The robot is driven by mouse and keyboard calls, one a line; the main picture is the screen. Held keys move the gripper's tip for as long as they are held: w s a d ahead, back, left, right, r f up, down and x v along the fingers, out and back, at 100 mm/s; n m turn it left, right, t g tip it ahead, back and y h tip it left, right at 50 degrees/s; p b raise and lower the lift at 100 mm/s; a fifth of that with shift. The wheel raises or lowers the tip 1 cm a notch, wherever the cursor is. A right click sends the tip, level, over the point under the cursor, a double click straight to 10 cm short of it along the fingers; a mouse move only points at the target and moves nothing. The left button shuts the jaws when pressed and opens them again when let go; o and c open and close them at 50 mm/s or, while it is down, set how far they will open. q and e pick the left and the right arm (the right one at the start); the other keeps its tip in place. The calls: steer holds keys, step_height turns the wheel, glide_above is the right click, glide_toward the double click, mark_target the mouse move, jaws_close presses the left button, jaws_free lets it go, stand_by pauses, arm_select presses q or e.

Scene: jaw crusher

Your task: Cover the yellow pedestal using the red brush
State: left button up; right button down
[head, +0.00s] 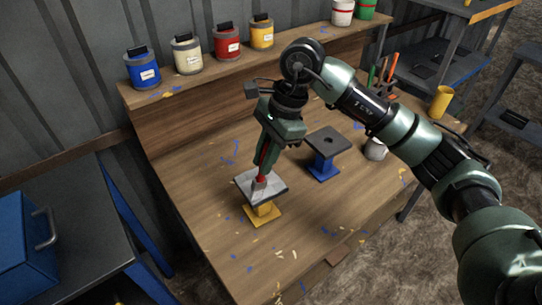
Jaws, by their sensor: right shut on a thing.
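The yellow pedestal (261,214) stands on the wooden workbench, with a yellow base and a grey-white square top plate (271,192). My right gripper (264,174) points down above this pedestal and is shut on the red brush (260,182). The brush's lower end is at the top plate and appears to touch it. Most of the brush is hidden between the fingers. My left gripper is not in view.
A blue pedestal (322,168) with a dark top stands just right on the workbench (200,200). Blue (142,71), cream (187,54), red (228,42) and yellow (262,31) paint cans line the back shelf. A white pot (375,150) sits behind my arm.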

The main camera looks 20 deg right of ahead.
steer(key=shift+s+a, duration=0.15)
steer(key=shift+a, duration=0.6)
steer(key=w+d+b, duration=0.2)
steer(key=d+b, duration=0.2)
steer(key=d, duration=0.5)
steer(key=shift+w+d, duration=0.15)
steer(key=shift+d, duration=0.1)
stand_by(0.4)
step_height(320, 180, up, 5)
steer(key=p, duration=0.3)
stand_by(1.4)
